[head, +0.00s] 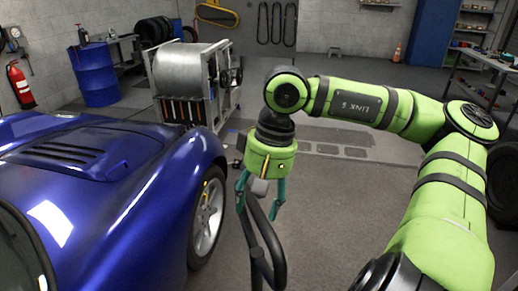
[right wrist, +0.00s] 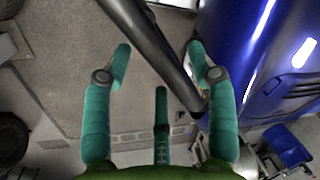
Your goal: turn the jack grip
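The jack grip is a black, looped bar (head: 270,238) standing in the lower middle of the head view, to the right of the blue car. In the right wrist view a dark bar (right wrist: 163,52), seemingly part of it, runs diagonally beyond and between the fingers. My right gripper (head: 259,208) points down at the top of the bar, its teal fingers spread to either side. In the right wrist view the gripper (right wrist: 160,52) is open, and I see no finger closed on the bar. Whether any finger touches it I cannot tell. My left gripper is out of view.
The blue car (head: 100,185) fills the left, its front wheel (head: 207,222) close to the grip. A dynamometer with a large grey drum (head: 187,72) stands behind. A blue barrel (head: 97,75) is at the back left. The floor (head: 335,205) right of the grip is clear.

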